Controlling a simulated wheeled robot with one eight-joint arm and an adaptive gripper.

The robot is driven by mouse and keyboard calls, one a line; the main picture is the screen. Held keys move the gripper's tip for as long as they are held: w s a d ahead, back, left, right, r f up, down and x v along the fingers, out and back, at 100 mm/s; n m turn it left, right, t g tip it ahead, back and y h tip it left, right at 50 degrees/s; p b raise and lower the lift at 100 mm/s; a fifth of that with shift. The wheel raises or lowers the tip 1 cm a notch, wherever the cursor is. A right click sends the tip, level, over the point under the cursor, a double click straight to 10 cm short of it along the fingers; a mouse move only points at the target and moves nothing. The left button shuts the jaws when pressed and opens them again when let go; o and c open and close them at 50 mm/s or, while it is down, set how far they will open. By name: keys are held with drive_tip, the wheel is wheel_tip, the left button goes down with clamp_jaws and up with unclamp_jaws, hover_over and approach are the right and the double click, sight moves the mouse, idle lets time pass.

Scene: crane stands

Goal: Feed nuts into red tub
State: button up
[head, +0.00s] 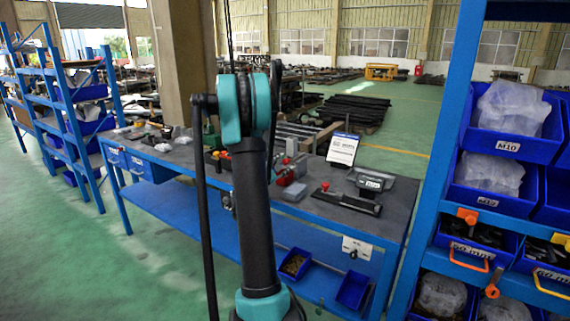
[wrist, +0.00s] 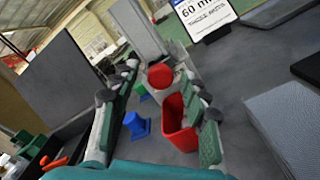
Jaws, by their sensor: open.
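A red tub (wrist: 178,128) stands on the grey bench in the wrist view, its opening facing up towards me. My gripper (wrist: 162,75) is open, with green-padded fingers to the left and right of the tub in the picture. Nothing is held between them. A round red piece (wrist: 160,77) shows just beyond the tub, between the fingertips. I cannot make out loose nuts in either view. In the head view my arm covers part of the bench, and red items (head: 292,172) show beside it.
A blue block (wrist: 136,125) stands left of the tub. A sign (head: 342,149), a scale (head: 371,181) and a dark tray (head: 346,202) sit on the workbench (head: 388,222). A blue rack of bins (head: 505,185) stands at right. Green floor is clear at left.

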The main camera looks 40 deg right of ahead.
drive_tip(key=shift+x, duration=0.8)
drive_tip(key=shift+c, duration=0.3)
clamp_jaws()
